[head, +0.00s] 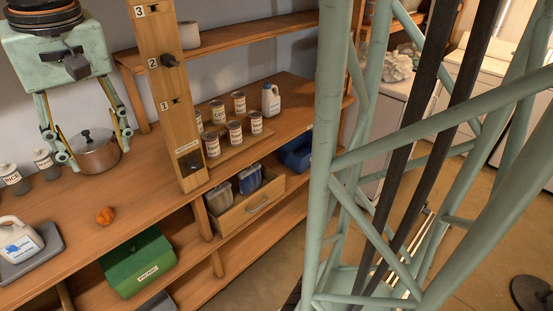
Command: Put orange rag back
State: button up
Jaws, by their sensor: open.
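The orange rag (105,215) looks like a small crumpled ball on the wooden counter, near its front edge. My gripper (99,157) is at the upper left, pointing down, with its two fingers spread wide and nothing held between them. In the picture it is above and to the left of the rag, clear of it. A lidded metal pot (97,156) shows between the fingers; I cannot tell whether they touch it.
A wooden post (157,90) marked 1, 2, 3 stands right of the pot. Several cans (235,132) and a white jug (271,100) stand behind it. An open drawer (262,200) and a green box (140,262) are below. Another jug (18,240) sits on a grey tray (40,262) at left.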

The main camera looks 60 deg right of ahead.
jog(key=s+r+n+t, duration=0.1)
jog(key=s+n, duration=0.1)
jog(key=s, duration=2.3)
jog(key=shift+s+n+t, duration=0.2)
jog(key=shift+n+t, duration=0.1)
jog(key=shift+n, duration=0.1)
jog(key=shift+d, duration=0.1)
jog(key=shift+f, duration=0.1)
notch_tip(320, 180, down, 8)
jog(key=b, duration=0.9)
jog(key=shift+f, duration=0.2)
jog(key=shift+w, duration=0.1)
